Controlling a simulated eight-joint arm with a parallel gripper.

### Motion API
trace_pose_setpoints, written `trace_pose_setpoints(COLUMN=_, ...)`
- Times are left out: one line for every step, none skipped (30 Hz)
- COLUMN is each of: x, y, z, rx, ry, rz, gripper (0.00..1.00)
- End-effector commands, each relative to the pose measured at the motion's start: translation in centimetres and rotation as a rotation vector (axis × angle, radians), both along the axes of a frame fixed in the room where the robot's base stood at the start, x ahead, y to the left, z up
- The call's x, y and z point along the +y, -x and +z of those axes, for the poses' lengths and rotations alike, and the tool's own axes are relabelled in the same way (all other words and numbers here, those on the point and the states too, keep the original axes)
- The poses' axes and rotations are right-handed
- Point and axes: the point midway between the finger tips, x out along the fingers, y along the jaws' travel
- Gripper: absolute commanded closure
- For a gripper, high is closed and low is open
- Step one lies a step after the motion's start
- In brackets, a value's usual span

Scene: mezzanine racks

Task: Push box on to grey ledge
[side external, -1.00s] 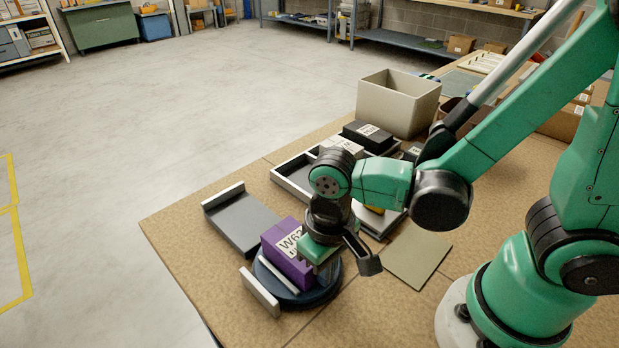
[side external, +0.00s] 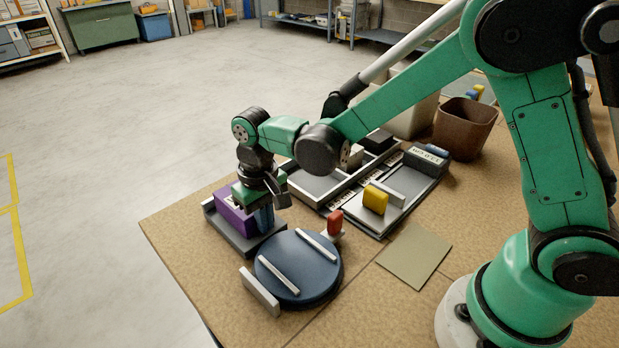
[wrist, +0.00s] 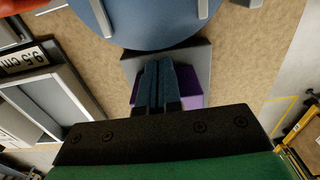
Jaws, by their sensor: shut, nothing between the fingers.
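The purple box (side external: 231,215) with a white label sits on the grey ledge (side external: 258,241), next to the round blue turntable. My gripper (side external: 264,217) is shut and empty, pointing down at the box's right side, in front of part of it. In the wrist view the shut blue fingers (wrist: 157,84) cover much of the purple box (wrist: 190,88), and the grey ledge (wrist: 196,60) shows around them. I cannot tell whether the fingers touch the box.
The blue turntable (side external: 292,279) carries two white rails and is bare between them. A red piece (side external: 335,222) stands beside it. A tray with a yellow block (side external: 375,200) lies to the right, and a brown bin (side external: 465,127) stands behind.

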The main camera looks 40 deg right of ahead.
Motion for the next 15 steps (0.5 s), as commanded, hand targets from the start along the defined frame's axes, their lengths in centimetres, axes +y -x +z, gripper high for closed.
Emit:
trace_pose_setpoints(x=0.0, y=0.1, z=0.0, rx=0.0, ry=0.0, rz=0.0, gripper=1.0)
trace_pose_setpoints(x=0.0, y=0.2, z=0.0, rx=0.0, ry=0.0, rz=0.0, gripper=1.0)
trace_pose_setpoints(x=0.0, y=0.4, z=0.0, rx=0.0, ry=0.0, rz=0.001, gripper=1.0)
trace_pose_setpoints(x=0.0, y=0.6, z=0.0, rx=0.0, ry=0.0, rz=0.001, gripper=1.0)
trace_pose_setpoints(x=0.0, y=0.9, z=0.0, rx=0.0, ry=0.0, rz=0.001, gripper=1.0)
trace_pose_setpoints(x=0.0, y=1.4, z=0.0, rx=0.0, ry=0.0, rz=0.002, gripper=1.0)
trace_pose_setpoints(x=0.0, y=1.9, z=0.0, rx=0.0, ry=0.0, rz=0.002, gripper=1.0)
trace_pose_setpoints(x=0.0, y=2.4, z=0.0, rx=0.0, ry=0.0, rz=0.003, gripper=1.0)
trace_pose_setpoints(x=0.0, y=3.2, z=0.0, rx=0.0, ry=0.0, rz=0.003, gripper=1.0)
trace_pose_setpoints(x=0.0, y=3.8, z=0.0, rx=0.0, ry=0.0, rz=0.002, gripper=1.0)
trace_pose_setpoints(x=0.0, y=4.4, z=0.0, rx=0.0, ry=0.0, rz=0.002, gripper=1.0)
trace_pose_setpoints(x=0.0, y=4.1, z=0.9, rx=0.0, ry=0.0, rz=0.0, gripper=1.0)
trace_pose_setpoints(x=0.0, y=4.1, z=1.5, rx=0.0, ry=0.0, rz=0.0, gripper=1.0)
trace_pose_setpoints(x=0.0, y=4.1, z=2.0, rx=0.0, ry=0.0, rz=0.0, gripper=1.0)
trace_pose_setpoints(x=0.0, y=4.1, z=2.7, rx=0.0, ry=0.0, rz=0.0, gripper=1.0)
